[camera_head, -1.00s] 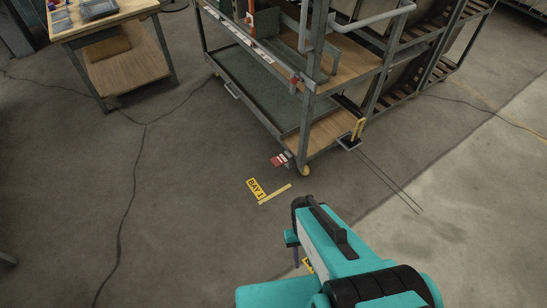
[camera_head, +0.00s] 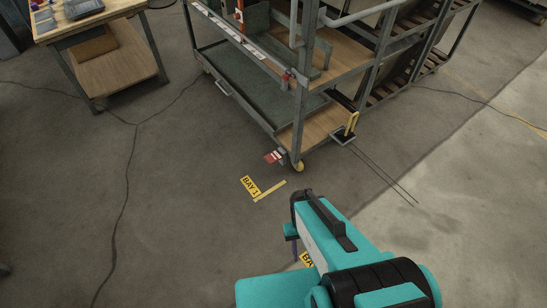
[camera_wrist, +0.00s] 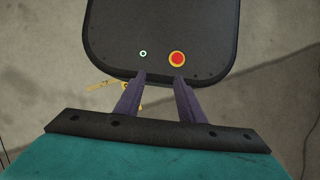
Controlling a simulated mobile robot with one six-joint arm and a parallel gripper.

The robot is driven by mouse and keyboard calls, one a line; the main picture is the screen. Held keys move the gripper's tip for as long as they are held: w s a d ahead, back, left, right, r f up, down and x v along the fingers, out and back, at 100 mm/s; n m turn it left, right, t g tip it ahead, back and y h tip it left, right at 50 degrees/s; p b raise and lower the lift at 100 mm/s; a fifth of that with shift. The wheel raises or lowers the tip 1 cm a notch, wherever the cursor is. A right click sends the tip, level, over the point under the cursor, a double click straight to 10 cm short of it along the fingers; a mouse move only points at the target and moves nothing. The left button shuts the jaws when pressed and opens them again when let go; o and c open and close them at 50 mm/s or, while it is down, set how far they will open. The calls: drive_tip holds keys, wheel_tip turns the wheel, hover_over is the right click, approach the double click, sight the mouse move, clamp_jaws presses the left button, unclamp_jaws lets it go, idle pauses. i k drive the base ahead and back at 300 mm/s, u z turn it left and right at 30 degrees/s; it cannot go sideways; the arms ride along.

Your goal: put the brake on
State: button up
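A grey metal cart (camera_head: 240,85) with wooden and green shelves stands at upper centre in the head view. A small red-and-white pedal (camera_head: 274,156) sticks out low at its near corner, beside a yellow-hubbed caster (camera_head: 298,166). It looks like the brake; whether it is up or down is too small to tell. My gripper points down in the wrist view, its two purple fingers (camera_wrist: 160,82) apart with nothing between them. In the head view my teal arm is at lower right, clear of the cart and pedal. The pedal is not in the wrist view.
A yellow "BAY 1" floor label (camera_head: 250,186) and stripe lie in front of the cart. A yellow-handled item on a plate (camera_head: 345,135) stands at the cart's right. A workbench (camera_head: 95,60) is at upper left. Open floor lies at left and between my arm and the cart.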

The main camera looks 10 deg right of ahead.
sight(272, 157)
drive_tip(key=k, duration=1.35)
drive_tip(key=u, duration=0.35)
drive_tip(key=i, duration=0.9)
drive_tip(key=u, duration=0.55)
drive_tip(key=i, duration=0.9)
drive_tip(key=u, duration=0.1)
